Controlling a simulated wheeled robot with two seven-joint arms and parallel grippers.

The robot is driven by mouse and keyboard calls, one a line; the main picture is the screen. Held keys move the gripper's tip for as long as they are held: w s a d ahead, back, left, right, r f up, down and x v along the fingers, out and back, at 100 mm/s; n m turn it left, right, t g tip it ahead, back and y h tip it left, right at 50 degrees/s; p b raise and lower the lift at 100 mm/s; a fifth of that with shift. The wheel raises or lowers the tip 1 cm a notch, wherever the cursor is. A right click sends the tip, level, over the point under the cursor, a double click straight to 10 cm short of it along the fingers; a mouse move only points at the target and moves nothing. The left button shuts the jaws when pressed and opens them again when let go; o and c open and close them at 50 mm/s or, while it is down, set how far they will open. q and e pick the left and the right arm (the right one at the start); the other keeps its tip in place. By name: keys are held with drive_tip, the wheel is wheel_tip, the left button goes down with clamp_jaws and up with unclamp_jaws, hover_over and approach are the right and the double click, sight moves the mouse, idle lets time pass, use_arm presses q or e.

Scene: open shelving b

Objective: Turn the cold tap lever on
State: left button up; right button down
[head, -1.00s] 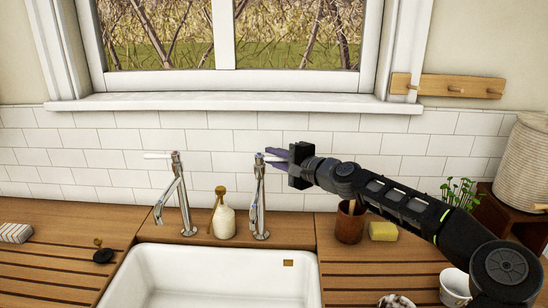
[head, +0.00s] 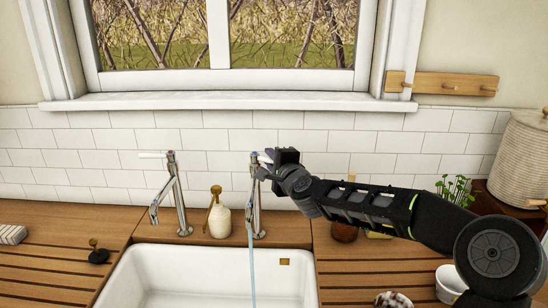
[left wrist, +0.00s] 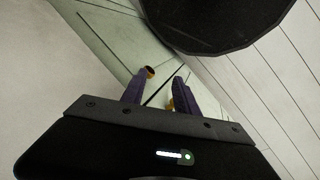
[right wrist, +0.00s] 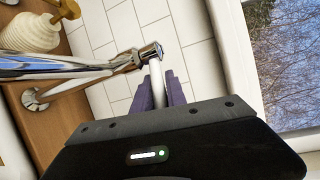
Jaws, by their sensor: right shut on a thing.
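The right-hand tap (head: 255,195) is chrome with a blue-marked top and stands behind the sink. Its white lever (right wrist: 157,80) lies between the purple fingers of my right gripper (right wrist: 160,92), which is shut on it. In the head view my right gripper (head: 267,158) is at the top of this tap and mostly hides the lever. A thin pale blue stream of water (head: 252,268) falls from the spout into the sink. The left-hand tap (head: 175,195) has its white lever pointing left. My left gripper (left wrist: 158,88) shows only in its wrist view, fingers apart and empty.
The white sink (head: 130,280) is below the taps. A soap bottle (head: 219,218) stands between them. A black plug (head: 97,254) lies on the left of the wooden counter. A brown cup (head: 344,232) is partly hidden behind my right arm. A white windowsill (head: 230,102) runs above.

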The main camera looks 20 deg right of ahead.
drive_tip(key=shift+a, duration=0.1)
drive_tip(key=c, duration=1.3)
unclamp_jaws()
drive_tip(key=shift+c, duration=0.2)
drive_tip(key=s+r+b, duration=0.1)
drive_tip(key=s+b, duration=0.3)
drive_tip(key=s, duration=0.3)
drive_tip(key=shift+s+b, duration=0.3)
drive_tip(key=shift+s, duration=0.1)
